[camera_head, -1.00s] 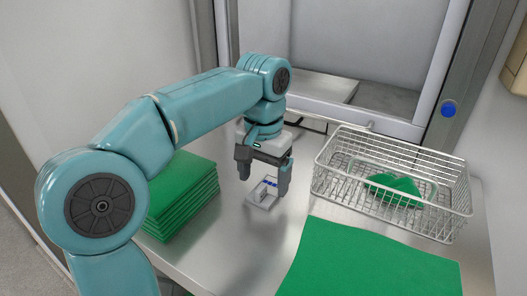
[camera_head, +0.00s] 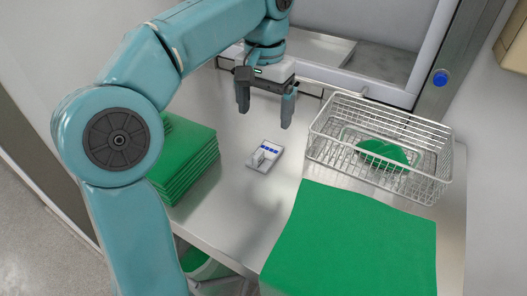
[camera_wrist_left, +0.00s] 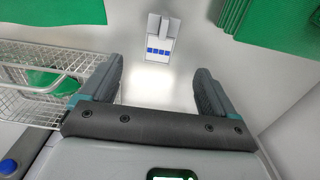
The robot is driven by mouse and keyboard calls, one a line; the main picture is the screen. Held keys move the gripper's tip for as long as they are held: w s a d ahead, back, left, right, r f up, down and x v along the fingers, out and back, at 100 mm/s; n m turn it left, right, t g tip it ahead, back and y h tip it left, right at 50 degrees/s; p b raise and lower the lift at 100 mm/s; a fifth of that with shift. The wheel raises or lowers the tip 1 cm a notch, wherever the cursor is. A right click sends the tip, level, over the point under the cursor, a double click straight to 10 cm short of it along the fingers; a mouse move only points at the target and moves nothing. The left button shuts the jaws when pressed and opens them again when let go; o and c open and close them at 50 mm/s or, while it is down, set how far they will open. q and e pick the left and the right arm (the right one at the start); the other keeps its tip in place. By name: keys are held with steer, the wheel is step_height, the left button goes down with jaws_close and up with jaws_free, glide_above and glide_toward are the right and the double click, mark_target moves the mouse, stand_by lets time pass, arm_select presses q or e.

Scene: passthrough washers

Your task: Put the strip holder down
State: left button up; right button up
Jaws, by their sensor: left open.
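The strip holder (camera_head: 265,156) is a small white piece with blue marks. It lies on the steel table between the green stack and the wire basket. It also shows in the left wrist view (camera_wrist_left: 159,50), beyond my fingertips. My left gripper (camera_head: 264,112) is open and empty, raised above the table and behind the strip holder, apart from it. Its two fingers also show spread in the left wrist view (camera_wrist_left: 159,80). My right gripper is not in view.
A stack of folded green cloths (camera_head: 184,163) stands left of the holder. A wire basket (camera_head: 425,190) with a green cloth (camera_head: 382,153) inside stands to the right. A flat green cloth (camera_head: 350,240) covers the front right. Bare steel table (camera_head: 240,205) surrounds the holder.

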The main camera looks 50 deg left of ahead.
arm_select(q)
step_height(320, 180, down, 6)
steer(key=shift+r, duration=0.15)
steer(key=shift+a+f, duration=0.15)
steer(key=shift+f, duration=2.95)
steer(key=c, duration=1.3)
step_height(320, 180, up, 20)
steer(key=p, duration=0.3)
steer(key=shift+r, duration=0.1)
steer(key=shift+c, duration=0.2)
